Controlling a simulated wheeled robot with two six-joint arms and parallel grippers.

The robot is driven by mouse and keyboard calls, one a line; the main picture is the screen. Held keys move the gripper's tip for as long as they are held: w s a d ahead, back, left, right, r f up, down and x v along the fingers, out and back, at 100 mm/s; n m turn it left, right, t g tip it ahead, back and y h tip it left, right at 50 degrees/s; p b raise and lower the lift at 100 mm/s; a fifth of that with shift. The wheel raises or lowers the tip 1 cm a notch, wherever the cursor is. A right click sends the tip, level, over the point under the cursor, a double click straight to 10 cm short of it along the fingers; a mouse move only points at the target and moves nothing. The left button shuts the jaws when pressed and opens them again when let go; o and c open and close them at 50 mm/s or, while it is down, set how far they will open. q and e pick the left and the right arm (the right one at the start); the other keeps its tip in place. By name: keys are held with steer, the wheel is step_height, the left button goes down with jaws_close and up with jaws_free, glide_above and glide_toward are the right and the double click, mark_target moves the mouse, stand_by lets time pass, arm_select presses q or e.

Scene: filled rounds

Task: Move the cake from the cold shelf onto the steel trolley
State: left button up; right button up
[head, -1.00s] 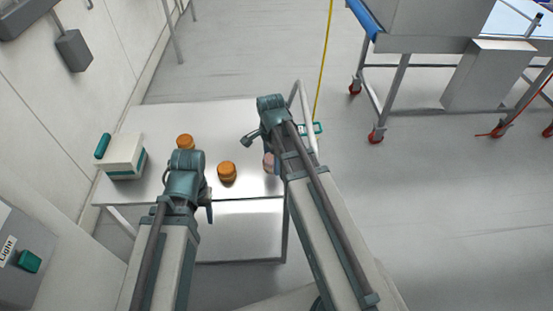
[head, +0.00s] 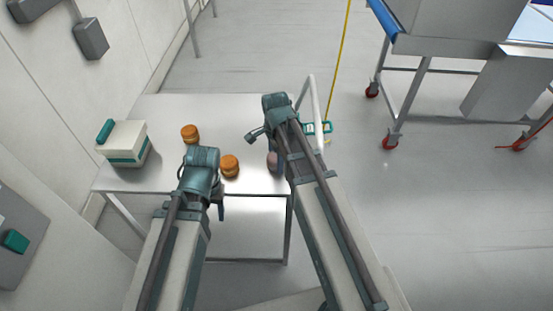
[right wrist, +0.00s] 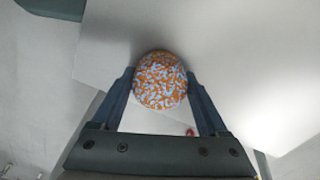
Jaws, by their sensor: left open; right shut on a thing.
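My right gripper (head: 269,148) is over the right end of the steel trolley (head: 170,110), near its handle. It is shut on a small round cake (head: 272,160), which looks pinkish in the head view. In the right wrist view the cake (right wrist: 160,80) has an orange and pale blue pattern and sits between the two fingers. I cannot tell whether it touches the trolley top. My left gripper (head: 205,188) is open at the trolley's near edge, with its fingers partly hidden. Two orange-brown round cakes (head: 190,133) (head: 229,166) stand on the trolley. I cannot identify the cold shelf.
A white and teal box (head: 124,144) stands at the trolley's left end, by the wall. The trolley handle (head: 314,105) rises at its right end. A grey machine on a frame with red castors (head: 390,142) stands at the back right. Floor between is clear.

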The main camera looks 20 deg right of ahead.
steer(key=o, duration=0.8)
steer(key=shift+c, duration=0.2)
step_height(320, 180, up, 12)
steer(key=p, duration=1.2)
steer(key=shift+r+p, duration=0.15)
steer(key=shift+p, duration=0.15)
steer(key=s+n, duration=0.8)
steer(key=n, duration=0.8)
steer(key=s+a+n+h+b, duration=0.1)
steer(key=s+a+n, duration=0.3)
steer(key=a, duration=0.6)
steer(key=shift+s+a+f, duration=0.25)
steer(key=shift+s+f, duration=0.2)
steer(key=shift+s, duration=0.7)
